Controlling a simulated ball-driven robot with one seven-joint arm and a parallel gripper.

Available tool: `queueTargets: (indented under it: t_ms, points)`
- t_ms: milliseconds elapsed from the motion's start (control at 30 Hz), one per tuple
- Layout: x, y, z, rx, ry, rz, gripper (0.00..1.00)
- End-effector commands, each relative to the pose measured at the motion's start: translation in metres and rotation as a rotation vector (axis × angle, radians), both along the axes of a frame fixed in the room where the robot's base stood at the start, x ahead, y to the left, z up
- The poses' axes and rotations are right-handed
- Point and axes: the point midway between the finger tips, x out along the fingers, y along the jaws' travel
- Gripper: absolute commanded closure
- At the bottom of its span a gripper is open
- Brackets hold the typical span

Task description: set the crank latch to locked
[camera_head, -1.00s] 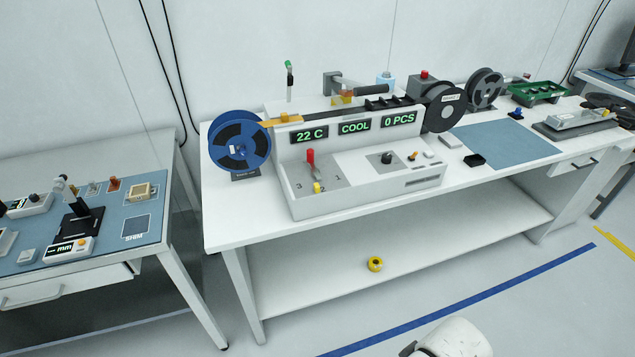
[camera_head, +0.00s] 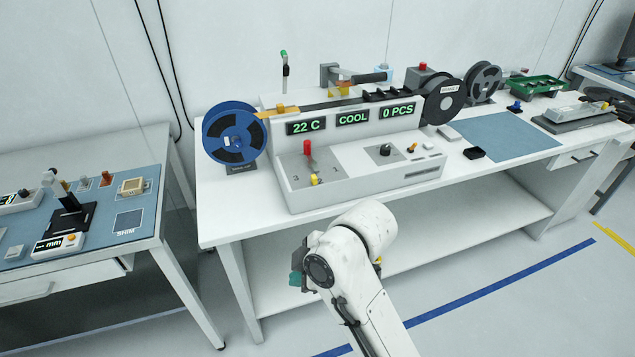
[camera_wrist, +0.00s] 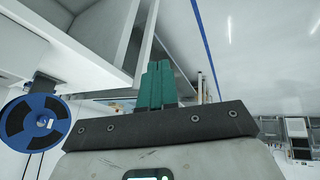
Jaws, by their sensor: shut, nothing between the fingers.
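No part is legibly marked as the crank latch. A grey block with a dark horizontal handle (camera_head: 368,77) stands at the back of the white tape machine (camera_head: 365,178); it may be the latch. A red-topped lever (camera_head: 307,148) stands upright on the front panel by numbered positions, with a yellow knob (camera_head: 314,180) near it. My gripper (camera_head: 296,281) is low in front of the bench, below and apart from the machine. In the wrist view its teal fingers (camera_wrist: 156,85) are together and empty.
A blue reel (camera_head: 214,135) is at the machine's left end and a dark reel (camera_head: 440,102) at its right. The bench's front edge and lower shelf (camera_head: 480,222) lie beside my arm. A side table (camera_head: 100,262) stands left. Displays read 22 C, COOL, 0 PCS.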

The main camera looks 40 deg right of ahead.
Motion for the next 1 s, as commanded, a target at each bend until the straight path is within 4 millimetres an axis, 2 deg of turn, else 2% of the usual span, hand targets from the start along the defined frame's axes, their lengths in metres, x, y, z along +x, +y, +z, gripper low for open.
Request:
queueTargets:
  t_ms: [33, 200, 400, 533, 733, 900, 1000]
  points:
    - [0.02, -0.004, 0.013, -0.042, -0.058, 0.087, 1.0]
    - [0.066, -0.012, 0.057, -0.225, -0.215, 0.423, 1.0]
    - [0.099, -0.036, 0.096, -0.495, -0.317, 0.811, 1.0]
    - [0.111, -0.062, 0.114, -0.679, -0.323, 1.064, 1.0]
    - [0.115, -0.11, 0.126, -0.903, -0.235, 1.421, 1.0]
    - [0.112, -0.14, 0.129, -0.984, -0.153, 1.608, 1.0]
    - [0.11, -0.147, 0.129, -1.0, -0.13, 1.657, 1.0]
